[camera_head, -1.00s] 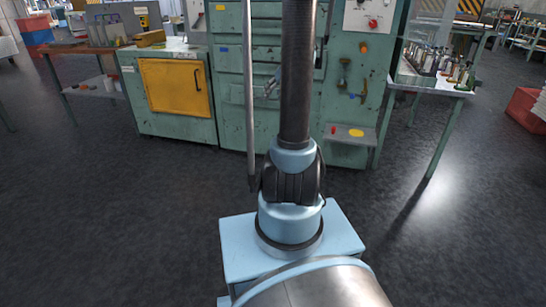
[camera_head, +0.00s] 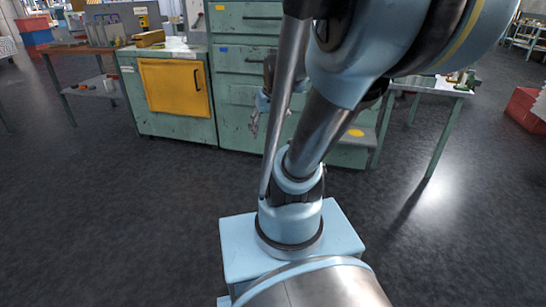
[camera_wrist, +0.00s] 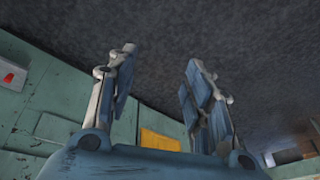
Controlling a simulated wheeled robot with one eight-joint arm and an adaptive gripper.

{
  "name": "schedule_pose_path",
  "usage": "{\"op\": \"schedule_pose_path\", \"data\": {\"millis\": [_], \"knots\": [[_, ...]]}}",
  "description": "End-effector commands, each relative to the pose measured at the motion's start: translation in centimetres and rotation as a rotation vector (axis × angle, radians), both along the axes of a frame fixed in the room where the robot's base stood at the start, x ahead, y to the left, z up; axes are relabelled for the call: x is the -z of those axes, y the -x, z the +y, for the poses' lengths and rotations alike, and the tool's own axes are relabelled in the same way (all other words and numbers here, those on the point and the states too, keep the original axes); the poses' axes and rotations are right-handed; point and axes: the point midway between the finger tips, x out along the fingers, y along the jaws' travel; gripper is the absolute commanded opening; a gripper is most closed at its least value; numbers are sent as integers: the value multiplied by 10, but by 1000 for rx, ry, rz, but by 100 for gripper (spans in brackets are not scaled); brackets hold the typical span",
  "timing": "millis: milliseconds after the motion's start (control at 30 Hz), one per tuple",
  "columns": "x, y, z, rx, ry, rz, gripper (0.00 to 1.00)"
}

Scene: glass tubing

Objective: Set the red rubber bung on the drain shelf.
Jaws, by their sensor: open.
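My gripper (camera_head: 254,128) is in front of the green drawer cabinet, partly behind my own arm in the head view. In the wrist view its two fingers (camera_wrist: 158,75) stand apart with nothing between them. I cannot tell whether this is the drain shelf.
The green cabinet (camera_head: 235,75) and a cupboard with a yellow door (camera_head: 175,90) stand ahead. A bench (camera_head: 90,48) with a lower shelf is at left, a table (camera_head: 440,85) with bottles at right. The floor between is clear.

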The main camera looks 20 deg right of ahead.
Motion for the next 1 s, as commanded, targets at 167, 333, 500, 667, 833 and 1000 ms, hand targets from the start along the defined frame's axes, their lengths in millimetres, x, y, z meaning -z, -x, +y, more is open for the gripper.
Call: {"op": "schedule_pose_path", "data": {"millis": [167,333,500,667,833,1000], "knots": [[20,50,1,15,49,48,47],[37,85,-3,34,91,81,47],[47,102,-6,47,115,98,47],[49,105,-7,50,121,102,47],[49,105,-7,51,121,102,47],[49,105,-7,51,121,101,47]]}}
